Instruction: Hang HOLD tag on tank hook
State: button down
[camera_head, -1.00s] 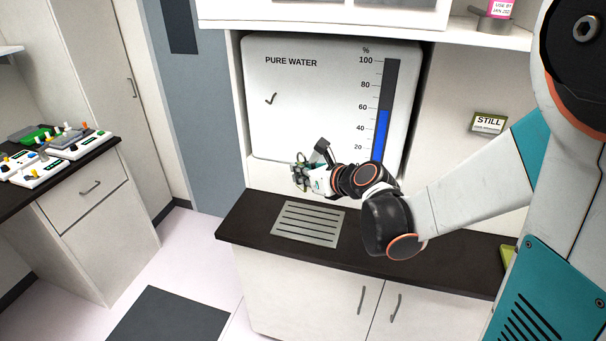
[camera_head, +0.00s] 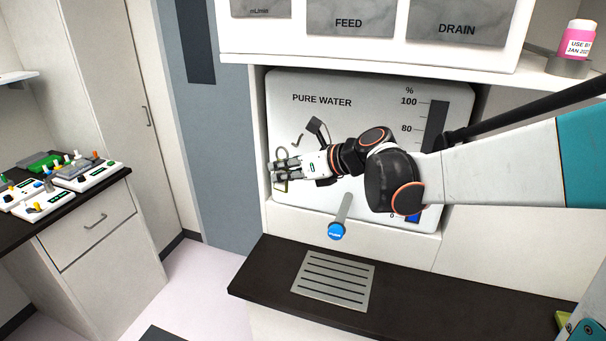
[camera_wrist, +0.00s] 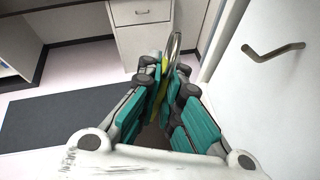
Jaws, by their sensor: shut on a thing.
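The white tank (camera_head: 290,118) marked PURE WATER stands in an alcove. Its small metal hook (camera_head: 297,141) is on the left of its face; in the wrist view the hook (camera_wrist: 272,52) sticks out from the white face at the right. My gripper (camera_head: 277,172) is just below and left of the hook in the head view. In the wrist view its fingers are shut on the tag (camera_wrist: 164,66), of which a yellow-green edge shows. A metal ring (camera_wrist: 175,44) stands out past the fingertips, apart from the hook. The tag's lettering is hidden.
A blue-tipped tap (camera_head: 336,231) hangs below the tank, over a slotted drain plate (camera_head: 334,281) on the dark counter (camera_head: 430,300). FEED and DRAIN panels (camera_head: 362,20) are above. A bench with switch boxes (camera_head: 75,178) stands left.

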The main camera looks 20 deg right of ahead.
jog(key=w+d+f+b, duration=0.2)
jog(key=w+d+b, duration=0.1)
jog(key=w+d, duration=0.2)
jog(key=shift+w+d+f, duration=0.3)
jog(key=shift+w+f, duration=0.1)
jog(key=shift+w, duration=0.9)
jog(key=shift+f, duration=0.25)
dwell(0.4)
jog(key=c, duration=1.7)
grip_release()
jog(key=o, duration=0.5)
